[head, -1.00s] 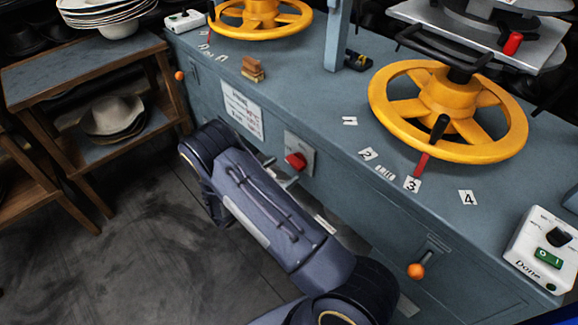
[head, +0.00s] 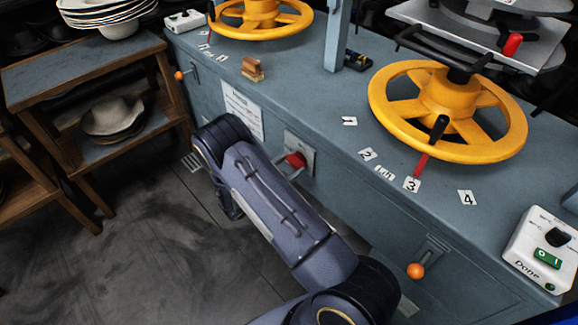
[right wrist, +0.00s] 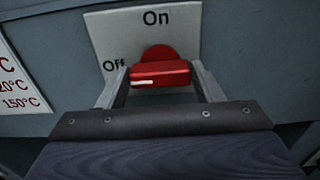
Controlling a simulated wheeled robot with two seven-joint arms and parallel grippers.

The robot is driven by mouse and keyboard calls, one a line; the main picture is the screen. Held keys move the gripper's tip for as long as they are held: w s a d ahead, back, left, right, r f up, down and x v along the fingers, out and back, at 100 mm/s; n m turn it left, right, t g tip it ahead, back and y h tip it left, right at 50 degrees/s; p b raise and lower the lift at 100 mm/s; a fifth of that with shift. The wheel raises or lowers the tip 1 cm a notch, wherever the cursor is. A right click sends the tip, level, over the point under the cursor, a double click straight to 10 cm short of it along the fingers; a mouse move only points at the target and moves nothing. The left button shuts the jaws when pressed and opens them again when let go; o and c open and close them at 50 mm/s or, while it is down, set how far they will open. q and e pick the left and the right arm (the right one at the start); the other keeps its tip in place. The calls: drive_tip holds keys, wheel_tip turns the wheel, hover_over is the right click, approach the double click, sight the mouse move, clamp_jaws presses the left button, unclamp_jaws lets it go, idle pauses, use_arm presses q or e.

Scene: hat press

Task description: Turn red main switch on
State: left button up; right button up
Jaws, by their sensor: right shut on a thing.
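The red main switch (right wrist: 160,73) sits on a light plate (right wrist: 103,36) marked "On" at the top and "Off" at the left. Its red handle lies level, with a white mark on its left end, on the "Off" side. My right gripper (right wrist: 161,80) is shut on the handle, one finger at each end. In the head view the red switch (head: 295,160) shows on the cabinet front, with my right gripper (head: 298,171) at it, partly hidden by my arm. My left gripper is not in view.
The blue-grey cabinet (head: 340,190) fills the right side, with yellow handwheels (head: 448,112) on top. An orange-knobbed lever (head: 415,271) is on its front, right of the switch. A wooden shelf (head: 85,65) with hats stands at left. The floor (head: 150,240) between is clear.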

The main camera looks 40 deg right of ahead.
drive_tip(key=m+b, duration=0.4)
drive_tip(key=shift+s+f, duration=0.1)
drive_tip(key=shift+f, duration=0.15)
drive_tip(key=m+b, duration=0.4)
drive_tip(key=m, duration=0.1)
drive_tip(key=shift+s, duration=0.1)
drive_tip(key=m+b, duration=0.2)
drive_tip(key=m, duration=0.1)
drive_tip(key=m+b, duration=0.2)
drive_tip(key=b, duration=0.1)
drive_tip(key=shift+f+m, duration=0.2)
drive_tip(key=shift+m, duration=0.2)
drive_tip(key=shift+s+r+m+b, duration=0.1)
drive_tip(key=shift+m+b, duration=1.45)
drive_tip(key=shift+m, duration=0.05)
drive_tip(key=o, duration=1)
drive_tip(key=shift+r, duration=0.1)
